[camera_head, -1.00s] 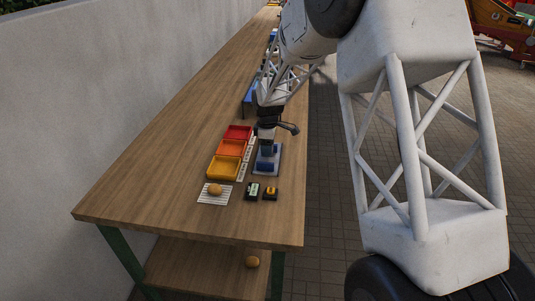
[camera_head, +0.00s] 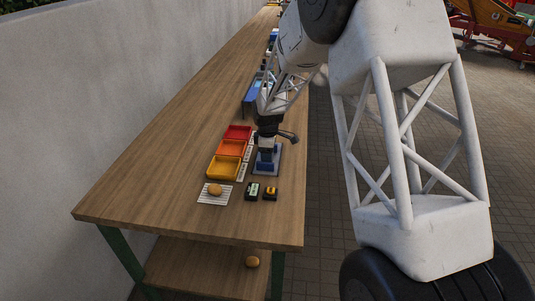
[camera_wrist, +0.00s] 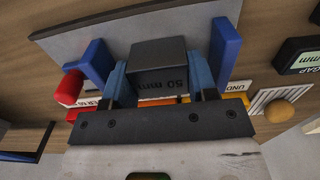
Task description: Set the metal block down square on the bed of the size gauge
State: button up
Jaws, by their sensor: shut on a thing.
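The metal block (camera_wrist: 160,52) is dark grey and marked "50 mm". My gripper (camera_wrist: 160,82) is shut on it, a finger on each side. The size gauge has a grey bed (camera_wrist: 65,43), which also shows in the head view (camera_head: 279,171), a left blue jaw (camera_wrist: 97,62) and a right blue jaw (camera_wrist: 225,50). In the wrist view the block appears between these jaws, roughly lined up with them and apart from both. I cannot tell whether its underside touches the bed. In the head view my gripper (camera_head: 266,147) is over the gauge and largely hides the block.
A red knob (camera_wrist: 70,88) sticks out beside the left jaw. Red (camera_head: 238,132), orange (camera_head: 231,147) and yellow (camera_head: 224,167) trays stand left of the gauge. A potato (camera_head: 215,189) lies on a striped card. Two small dark devices (camera_head: 253,191) (camera_head: 271,193) stand in front.

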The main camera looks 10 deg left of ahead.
jog(key=shift+f, duration=0.1)
jog(key=o, duration=0.8)
jog(key=shift+c, duration=0.2)
notch_tip(320, 180, up, 12)
dwell(0.8)
